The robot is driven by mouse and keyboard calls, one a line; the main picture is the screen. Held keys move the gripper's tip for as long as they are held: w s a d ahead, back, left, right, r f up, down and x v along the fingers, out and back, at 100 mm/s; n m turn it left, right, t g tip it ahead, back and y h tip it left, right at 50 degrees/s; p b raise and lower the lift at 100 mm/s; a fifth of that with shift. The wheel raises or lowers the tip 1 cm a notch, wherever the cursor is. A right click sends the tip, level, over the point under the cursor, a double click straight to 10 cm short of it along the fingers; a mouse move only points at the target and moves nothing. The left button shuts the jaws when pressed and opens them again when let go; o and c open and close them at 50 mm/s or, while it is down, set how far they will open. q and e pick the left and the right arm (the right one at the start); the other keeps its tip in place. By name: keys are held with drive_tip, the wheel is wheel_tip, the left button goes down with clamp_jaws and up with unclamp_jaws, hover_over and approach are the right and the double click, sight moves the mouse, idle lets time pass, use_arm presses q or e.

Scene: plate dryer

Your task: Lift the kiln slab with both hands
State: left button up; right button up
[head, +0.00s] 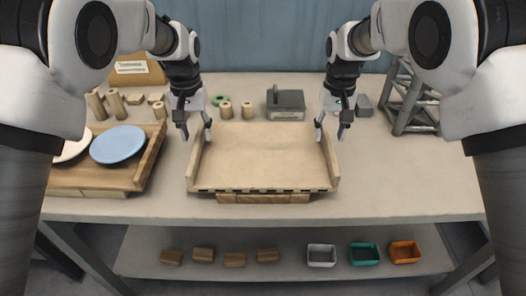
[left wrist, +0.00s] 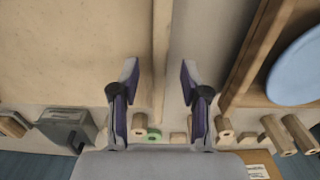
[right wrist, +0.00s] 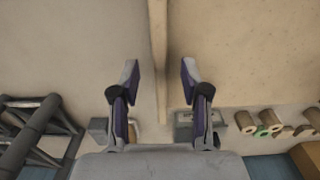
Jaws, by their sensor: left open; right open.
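The kiln slab (head: 262,160) is a flat beige board with raised side rims, lying on the table in the middle of the head view. It also shows in the left wrist view (left wrist: 75,50) and the right wrist view (right wrist: 240,50). My left gripper (head: 194,132) is open above the slab's left rim, which runs between its fingers (left wrist: 157,72). My right gripper (head: 332,132) is open above the right rim, which lies between its fingers (right wrist: 160,72). Both grippers look empty; I cannot tell their exact height over the rims.
A wooden rack (head: 147,160) with a blue plate (head: 117,144) and a white plate stands left. Behind the slab are wooden cylinders (head: 226,110) and a grey box (head: 286,105). A grey metal frame (head: 408,100) stands at the back right. The table's front right (head: 400,180) is clear.

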sight(197, 140)
use_arm(q)
wheel_tip(197, 140, down, 2)
drive_tip(key=shift+s+f, duration=0.15)
drive_tip(key=shift+f, duration=0.1)
use_arm(e)
wheel_tip(197, 140, down, 2)
drive_tip(key=shift+s+f, duration=0.15)
drive_tip(key=shift+f, duration=0.1)
use_arm(q)
drive_tip(key=shift+f, duration=0.6)
use_arm(e)
drive_tip(key=shift+f, duration=0.65)
use_arm(q)
drive_tip(key=shift+c, duration=0.7)
use_arm(e)
drive_tip(key=shift+r, duration=0.1)
drive_tip(key=shift+c, duration=0.7)
use_arm(q)
clamp_jaws()
use_arm(e)
clamp_jaws()
use_arm(q)
drive_tip(key=shift+r, duration=0.1)
